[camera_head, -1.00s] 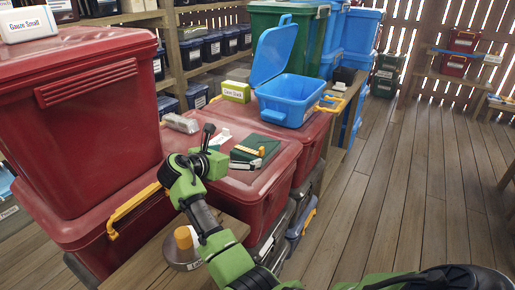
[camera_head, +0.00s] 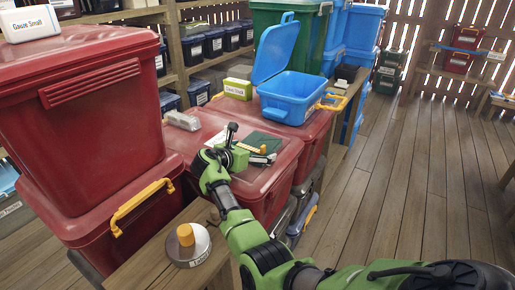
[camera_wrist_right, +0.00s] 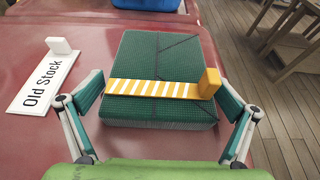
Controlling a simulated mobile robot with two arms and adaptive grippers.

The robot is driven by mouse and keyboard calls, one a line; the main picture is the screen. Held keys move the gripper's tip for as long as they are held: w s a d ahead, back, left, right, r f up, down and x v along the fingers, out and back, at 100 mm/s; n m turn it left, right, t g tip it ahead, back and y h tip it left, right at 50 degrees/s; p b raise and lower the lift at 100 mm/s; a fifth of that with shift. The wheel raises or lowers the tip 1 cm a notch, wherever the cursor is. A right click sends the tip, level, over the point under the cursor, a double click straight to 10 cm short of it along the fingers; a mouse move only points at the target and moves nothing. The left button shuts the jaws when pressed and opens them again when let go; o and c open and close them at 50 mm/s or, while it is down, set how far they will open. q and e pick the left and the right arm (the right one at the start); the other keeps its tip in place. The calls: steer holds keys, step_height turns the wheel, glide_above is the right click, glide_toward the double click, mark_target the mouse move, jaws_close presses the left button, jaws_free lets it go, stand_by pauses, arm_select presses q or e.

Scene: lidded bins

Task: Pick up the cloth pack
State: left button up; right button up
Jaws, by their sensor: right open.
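The cloth pack is a dark green bundle with a yellow-and-white striped band and a yellow tab. In the wrist view the cloth pack (camera_wrist_right: 160,55) lies flat on a red lid. My right gripper (camera_wrist_right: 162,104) is open, with one finger on each side of the pack's near part. I cannot tell if the fingers touch it. In the head view the pack (camera_head: 264,140) is partly hidden by my right gripper (camera_head: 243,152), which is at its near left side. My left gripper is not in view.
The red lid (camera_head: 270,176) also carries an "Old Stock" label (camera_wrist_right: 45,80) left of the pack. An open blue bin (camera_head: 293,100) and a yellow-green box (camera_head: 238,88) stand behind. Big stacked red bins (camera_head: 85,120) stand at the left. The floor at right is clear.

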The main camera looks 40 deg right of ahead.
mark_target(260, 141)
steer(key=c, duration=1.4)
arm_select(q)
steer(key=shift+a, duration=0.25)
arm_select(e)
steer(key=shift+o, duration=0.2)
steer(key=shift+r, duration=0.1)
steer(key=shift+r, duration=0.15)
steer(key=shift+r, duration=0.25)
step_height(260, 141, up, 2)
steer(key=shift+w+b, duration=0.1)
steer(key=shift+b, duration=0.2)
steer(key=s+d+r, duration=0.1)
steer(key=s+r, duration=0.1)
steer(key=r, duration=0.1)
steer(key=s+d+r, duration=0.1)
steer(key=r, duration=0.1)
steer(key=shift+s+d+r, duration=0.25)
steer(key=shift+s+d, duration=0.05)
steer(key=shift+s, duration=0.05)
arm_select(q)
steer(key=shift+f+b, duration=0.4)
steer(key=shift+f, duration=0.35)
arm_select(e)
steer(key=s+d+r, duration=0.4)
steer(key=s+d, duration=0.1)
steer(key=s, duration=0.3)
steer(key=shift+r, duration=0.35)
